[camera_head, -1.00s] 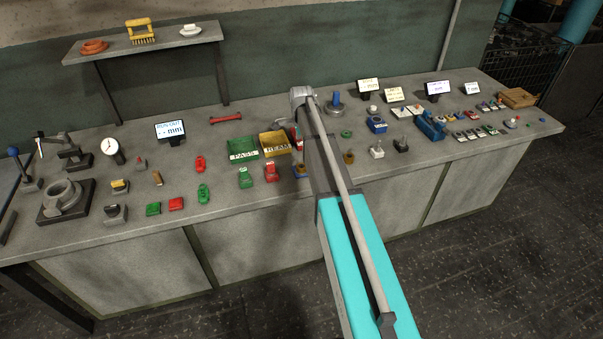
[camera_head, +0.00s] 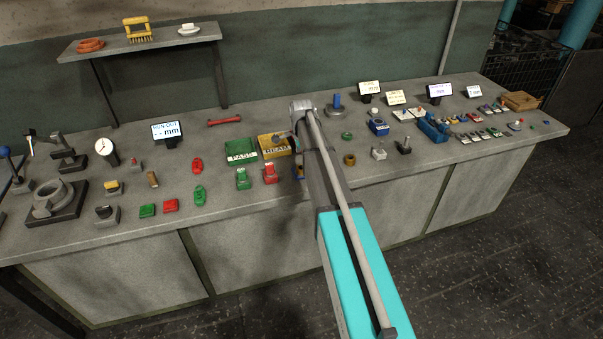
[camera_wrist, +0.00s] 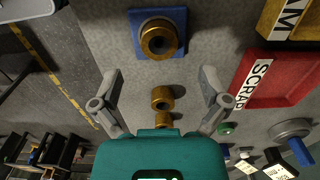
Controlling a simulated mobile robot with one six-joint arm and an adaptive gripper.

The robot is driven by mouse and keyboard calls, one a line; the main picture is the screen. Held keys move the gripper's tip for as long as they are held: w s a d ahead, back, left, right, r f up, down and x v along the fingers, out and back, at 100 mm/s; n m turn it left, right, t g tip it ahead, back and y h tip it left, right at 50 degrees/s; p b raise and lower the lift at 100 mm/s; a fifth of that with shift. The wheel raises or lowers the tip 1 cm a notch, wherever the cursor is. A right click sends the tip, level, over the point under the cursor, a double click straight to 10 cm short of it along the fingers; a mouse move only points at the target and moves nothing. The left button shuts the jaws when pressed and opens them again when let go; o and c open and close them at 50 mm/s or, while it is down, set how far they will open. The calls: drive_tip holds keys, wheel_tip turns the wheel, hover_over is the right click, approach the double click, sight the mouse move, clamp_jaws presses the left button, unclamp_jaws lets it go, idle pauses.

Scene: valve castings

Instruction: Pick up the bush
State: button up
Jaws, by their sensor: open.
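A bronze ring-shaped bush (camera_wrist: 158,38) sits on a blue square base at the top of the wrist view. Another bronze piece (camera_wrist: 162,98) stands on the bench between my fingers, with a smaller bronze piece (camera_wrist: 163,120) close below it, partly hidden by my gripper body. My gripper (camera_wrist: 160,78) is open and empty, its fingers spread either side of the middle bronze piece without visible contact. In the head view a bronze bush (camera_head: 349,160) stands on the bench right of my arm. My arm hides the gripper's fingers there.
A red SCRAP bin (camera_wrist: 282,78) lies right of my fingers in the wrist view. The green PASS bin (camera_head: 241,151) and yellow bin (camera_head: 273,153) stand left of my arm. Displays, blocks and small parts crowd the bench on both sides. A shelf (camera_head: 140,44) stands at the back left.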

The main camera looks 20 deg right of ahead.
sight(301, 167)
drive_tip(key=shift+f, duration=0.1)
drive_tip(key=shift+f+b, duration=2.55)
drive_tip(key=shift+b, duration=0.05)
clamp_jaws()
